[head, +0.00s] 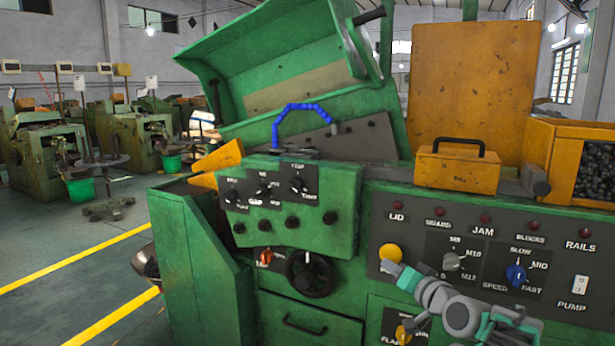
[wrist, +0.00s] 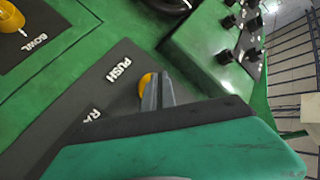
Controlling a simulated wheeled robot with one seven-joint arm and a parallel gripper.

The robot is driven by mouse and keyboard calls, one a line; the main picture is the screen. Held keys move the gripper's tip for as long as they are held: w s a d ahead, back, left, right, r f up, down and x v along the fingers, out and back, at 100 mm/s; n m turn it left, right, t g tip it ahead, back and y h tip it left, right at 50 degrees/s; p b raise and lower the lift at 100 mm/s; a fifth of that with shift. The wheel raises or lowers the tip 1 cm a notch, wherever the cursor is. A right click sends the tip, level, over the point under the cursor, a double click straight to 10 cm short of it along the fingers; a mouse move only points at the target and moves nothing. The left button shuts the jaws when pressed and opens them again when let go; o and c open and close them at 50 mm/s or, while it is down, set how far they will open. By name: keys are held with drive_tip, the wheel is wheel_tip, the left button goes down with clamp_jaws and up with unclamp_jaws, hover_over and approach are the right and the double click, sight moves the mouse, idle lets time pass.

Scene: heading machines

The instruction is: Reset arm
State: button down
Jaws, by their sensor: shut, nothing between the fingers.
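My arm reaches in from the bottom right of the head view. My gripper (head: 388,268) is shut and empty, with its tips at the lower edge of a yellow round button (head: 391,252) on the green machine's dark control panel (head: 385,222). In the wrist view my gripper (wrist: 157,88) shows as two grey fingers held together, overlapping part of the yellow button (wrist: 144,83) beside the word PUSH. I cannot tell whether the tips touch the button. The green-teal shape low in the wrist view hides part of the panel.
The panel carries a blue speed knob (head: 516,274), a grey knob (head: 451,262) and a pump switch (head: 580,286). A control box (head: 290,215) with a black handwheel (head: 309,274) juts out to the left. A green lid (head: 280,50) stands raised. Open floor lies left.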

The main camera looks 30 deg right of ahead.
drive_tip(key=w+a+n+g+y+p, duration=0.35)
drive_tip(key=a+p, duration=0.25)
drive_tip(key=a, duration=0.9)
drive_tip(key=s+a+n+g+p, duration=0.2)
drive_tip(key=a, duration=0.5)
drive_tip(key=s+a+n+g+p, duration=0.1)
drive_tip(key=s+a+g+p, duration=0.2)
drive_tip(key=a, duration=0.3)
drive_tip(key=s+a+n+g+p, duration=0.1)
drive_tip(key=s+a+g+p, duration=0.1)
drive_tip(key=s+a, duration=0.2)
drive_tip(key=s+a+n+g+h+p, duration=0.1)
drive_tip(key=s+a, duration=0.3)
drive_tip(key=s, duration=0.6)
drive_tip(key=shift+s+f+g+p, duration=0.15)
drive_tip(key=shift+s+g+p, duration=0.05)
drive_tip(key=shift+g+p, duration=0.4)
drive_tip(key=shift+d+h, duration=0.1)
drive_tip(key=shift+h, duration=0.15)
